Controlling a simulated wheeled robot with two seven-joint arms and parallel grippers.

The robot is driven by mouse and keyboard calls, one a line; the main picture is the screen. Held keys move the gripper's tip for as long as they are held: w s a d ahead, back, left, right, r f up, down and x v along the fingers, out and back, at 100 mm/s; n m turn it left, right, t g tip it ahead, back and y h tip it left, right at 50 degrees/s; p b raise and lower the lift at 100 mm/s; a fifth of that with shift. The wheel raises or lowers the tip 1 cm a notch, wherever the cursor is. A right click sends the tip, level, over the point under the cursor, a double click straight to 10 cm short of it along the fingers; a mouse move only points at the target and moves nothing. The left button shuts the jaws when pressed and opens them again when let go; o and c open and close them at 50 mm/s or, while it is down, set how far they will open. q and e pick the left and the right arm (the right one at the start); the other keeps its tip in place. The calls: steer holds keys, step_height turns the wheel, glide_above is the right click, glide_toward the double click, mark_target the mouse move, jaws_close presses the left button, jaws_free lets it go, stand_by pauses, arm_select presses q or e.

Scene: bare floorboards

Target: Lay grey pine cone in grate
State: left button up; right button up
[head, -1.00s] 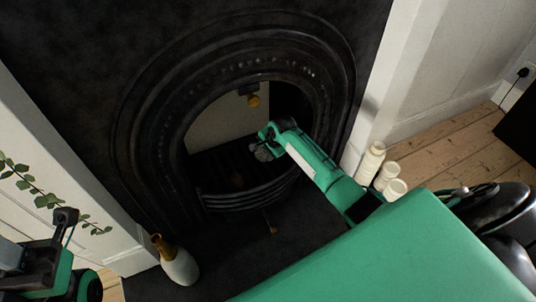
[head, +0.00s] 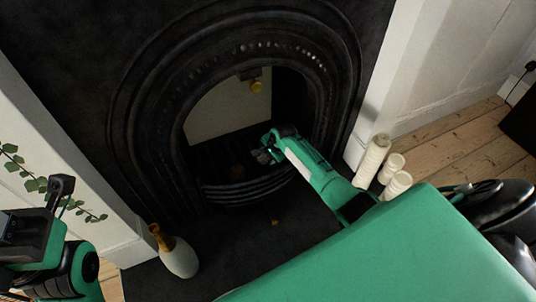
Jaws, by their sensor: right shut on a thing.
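My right gripper (head: 270,147) reaches into the fireplace opening and is shut on the grey pine cone (head: 262,156), which is small and partly hidden by the fingers. The grate (head: 250,190) is the dark basket with curved front bars at the bottom of the opening. The cone is over the right part of the grate; I cannot tell whether it touches it. A brown cone-like thing (head: 236,172) lies in the grate to the left. My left gripper (head: 62,190) is at the left edge, far from the fireplace, and its fingers are not clear.
A white and tan vase (head: 178,255) stands on the dark hearth at the front left. Several cream candles (head: 372,161) stand right of my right arm. A leafy sprig (head: 35,184) shows at the left. A small orange-brown thing (head: 275,222) lies before the grate.

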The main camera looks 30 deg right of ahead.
steer(key=o, duration=1)
